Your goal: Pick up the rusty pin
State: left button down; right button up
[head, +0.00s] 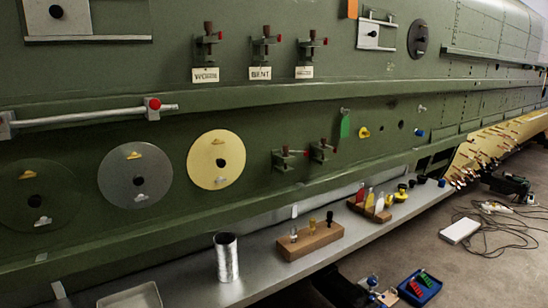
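A wooden block (310,241) on the grey ledge holds a few small upright pins: a silver one (293,233), a yellowish one (312,226) and a black one (329,218). I cannot tell which pin, if any, is rusty. Three clamps with dark red knobs sit on the green fuselage above tags: one reads WORN (205,75), one BENT (260,73), and the third tag (304,72) is too small to read. Two more clamps (285,159) (321,150) sit lower. Neither of my grippers is in view.
A shiny metal cup (227,257) and a shallow tray (131,298) stand on the ledge (190,283). A second wooden block (370,209) with coloured items stands further right. A blue tray (420,288), a white box (459,231) and cables lie on the floor.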

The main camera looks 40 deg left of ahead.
aim_at(285, 147)
jog(key=u, duration=1.15)
